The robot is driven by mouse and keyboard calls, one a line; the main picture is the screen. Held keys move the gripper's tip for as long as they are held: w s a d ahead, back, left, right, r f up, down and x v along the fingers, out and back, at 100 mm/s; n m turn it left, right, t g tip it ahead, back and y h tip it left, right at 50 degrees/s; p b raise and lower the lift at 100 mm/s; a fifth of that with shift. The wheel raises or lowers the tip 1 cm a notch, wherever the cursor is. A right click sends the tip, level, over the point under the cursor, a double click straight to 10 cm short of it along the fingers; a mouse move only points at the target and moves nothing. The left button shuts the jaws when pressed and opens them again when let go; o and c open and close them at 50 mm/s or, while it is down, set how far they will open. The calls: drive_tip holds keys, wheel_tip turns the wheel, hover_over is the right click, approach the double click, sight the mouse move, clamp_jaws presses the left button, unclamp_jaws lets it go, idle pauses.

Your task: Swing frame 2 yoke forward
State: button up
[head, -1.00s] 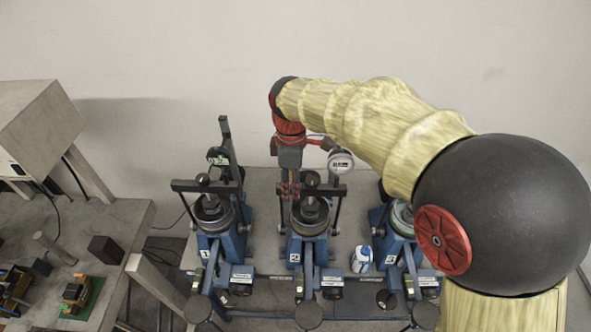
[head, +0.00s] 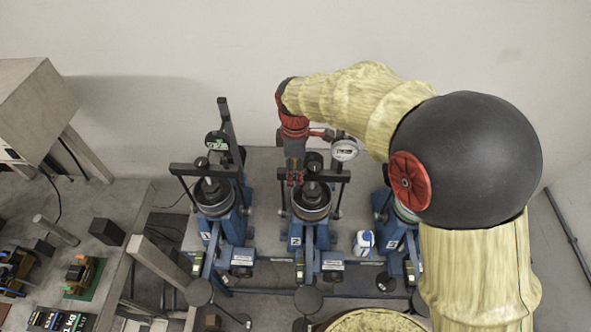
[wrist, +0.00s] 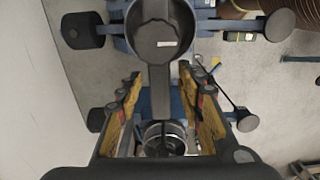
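Frame 2 (head: 309,240) is the middle of three blue lever frames and carries a number 2 label. Its yoke (head: 338,175) is a dark crossbar on side arms, with a black knob, raised above the round grey cylinder. My gripper (head: 295,180) points down at the left part of this yoke, overlapping it in the head view; contact cannot be told there. In the wrist view my gripper (wrist: 165,105) has its two fingers wide apart. A dark bar (wrist: 159,92) with a large round black cup-like part (wrist: 158,38) lies between and beyond them, with gaps on both sides.
Frame 1 (head: 215,230) stands to the left with its own yoke and tall upright lever. Frame 3 (head: 398,240) is to the right, partly behind my arm. A round dial gauge (head: 345,149) is behind frame 2. A white and blue bottle (head: 363,243) stands between frames 2 and 3.

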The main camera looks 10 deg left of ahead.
drive_tip(key=shift+f, duration=0.1)
drive_tip(key=shift+c, duration=1.1)
drive_tip(key=c, duration=0.7)
clamp_jaws()
